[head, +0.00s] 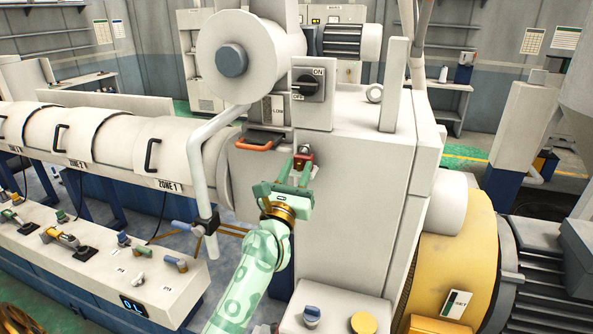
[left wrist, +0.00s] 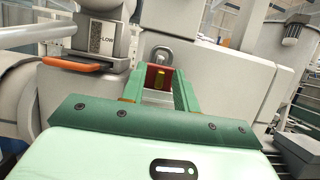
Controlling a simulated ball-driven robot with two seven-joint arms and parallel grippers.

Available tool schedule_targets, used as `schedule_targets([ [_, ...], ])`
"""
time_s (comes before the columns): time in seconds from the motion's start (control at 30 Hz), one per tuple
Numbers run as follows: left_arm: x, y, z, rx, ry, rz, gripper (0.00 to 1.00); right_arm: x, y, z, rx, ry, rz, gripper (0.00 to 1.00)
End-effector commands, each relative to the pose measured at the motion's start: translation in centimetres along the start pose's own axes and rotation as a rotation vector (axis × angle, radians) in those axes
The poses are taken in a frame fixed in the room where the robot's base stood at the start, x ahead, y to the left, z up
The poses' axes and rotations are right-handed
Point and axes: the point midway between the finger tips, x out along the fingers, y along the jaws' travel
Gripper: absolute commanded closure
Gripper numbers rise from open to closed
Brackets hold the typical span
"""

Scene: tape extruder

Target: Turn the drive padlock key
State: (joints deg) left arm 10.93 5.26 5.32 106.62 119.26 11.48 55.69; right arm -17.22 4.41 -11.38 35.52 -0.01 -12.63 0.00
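The red padlock (head: 307,156) hangs on the front of the large white housing, below the ON/OFF switch. In the left wrist view the padlock (left wrist: 151,72) shows its grey shackle above and a small brass key (left wrist: 159,80) at its face. My left gripper (head: 302,168) points at the padlock. In the left wrist view its green fingers (left wrist: 158,88) stand apart, one on each side of the padlock and key, with a gap between them. I cannot tell whether the fingertips touch the padlock. My right gripper is not in view.
An orange handle (head: 258,145) sticks out to the left of the padlock. The rotary switch box (head: 312,93) is above it. A white vertical pipe (head: 200,190) and the control desk (head: 90,255) are to the left. The yellow guard (head: 460,250) is to the right.

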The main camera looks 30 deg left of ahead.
Motion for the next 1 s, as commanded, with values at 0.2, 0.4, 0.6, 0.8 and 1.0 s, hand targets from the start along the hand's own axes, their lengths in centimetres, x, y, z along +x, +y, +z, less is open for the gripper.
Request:
schedule_targets([
  [0.2,0.0,0.0,0.0,0.000,0.000,0.000,1.00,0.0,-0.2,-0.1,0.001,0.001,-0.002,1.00],
  [0.4,0.0,0.0,0.0,0.011,0.000,-0.005,1.00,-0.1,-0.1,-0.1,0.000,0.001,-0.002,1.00],
  [0.6,0.0,0.0,0.1,0.074,0.001,-0.032,1.00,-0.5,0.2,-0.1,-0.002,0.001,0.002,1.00],
  [0.8,0.1,0.0,0.2,0.205,0.000,-0.086,1.00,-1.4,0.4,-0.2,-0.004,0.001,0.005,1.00],
  [1.0,0.1,0.1,0.3,0.377,0.001,-0.158,1.00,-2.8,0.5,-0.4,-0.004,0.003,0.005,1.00],
])
